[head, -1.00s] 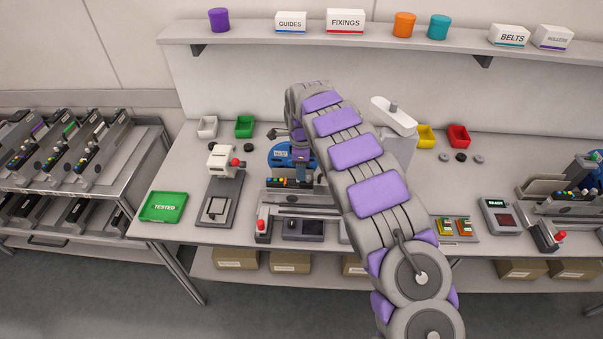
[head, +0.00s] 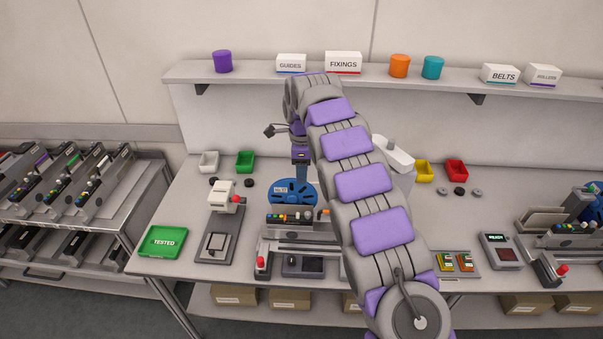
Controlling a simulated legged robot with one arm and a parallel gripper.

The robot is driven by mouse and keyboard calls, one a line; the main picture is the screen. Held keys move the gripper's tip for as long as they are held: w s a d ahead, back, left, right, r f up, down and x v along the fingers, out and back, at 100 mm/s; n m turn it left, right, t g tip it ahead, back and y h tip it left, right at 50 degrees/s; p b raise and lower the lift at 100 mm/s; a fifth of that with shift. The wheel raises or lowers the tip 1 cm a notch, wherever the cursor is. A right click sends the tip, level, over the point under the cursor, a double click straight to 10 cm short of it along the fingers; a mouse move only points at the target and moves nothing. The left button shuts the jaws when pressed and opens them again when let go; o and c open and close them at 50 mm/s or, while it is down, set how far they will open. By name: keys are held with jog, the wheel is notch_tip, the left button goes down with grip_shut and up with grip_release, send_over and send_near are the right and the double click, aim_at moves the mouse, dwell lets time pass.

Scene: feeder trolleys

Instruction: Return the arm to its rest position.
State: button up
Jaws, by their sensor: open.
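My arm (head: 363,183), grey with purple pads, rises from the bottom right, bends at the top in front of the shelf, and folds down to the wrist. My gripper (head: 300,165) hangs below the bend, above and behind the top of a blue reel (head: 293,193) as seen here. It looks empty and open, though its fingertips are small and partly unclear. The reel sits on a feeder unit (head: 292,217) with coloured buttons, on the bench. The arm hides part of the bench behind it.
The bench (head: 190,210) carries a green TESTED tray (head: 163,241), a grey press-like device (head: 217,222), small bins and a READY box (head: 501,250). A shelf (head: 265,79) with boxes and cylinders runs behind the arm's bend. A loaded trolley (head: 120,210) stands left.

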jog(key=shift+d, duration=0.1)
jog(key=s+d+r+n+b, duration=0.1)
jog(key=s+d+r+n, duration=0.25)
jog(key=s+d, duration=0.55)
jog(key=s+d+r+n+b, duration=0.25)
jog(key=s+d+n, duration=0.2)
jog(key=s, duration=0.85)
jog(key=s+f+n, duration=0.2)
jog(key=s+n, duration=0.1)
jog(key=s, duration=0.6)
jog(key=s+d+f+n+g, duration=0.1)
jog(key=s+f+n, duration=0.2)
jog(key=s, duration=0.6)
jog(key=s+d+f+n+b, duration=0.1)
jog(key=s+n, duration=0.3)
jog(key=s, duration=0.6)
jog(key=shift+f+g, duration=0.4)
jog(key=shift+f, duration=0.3)
jog(key=shift+f, duration=0.1)
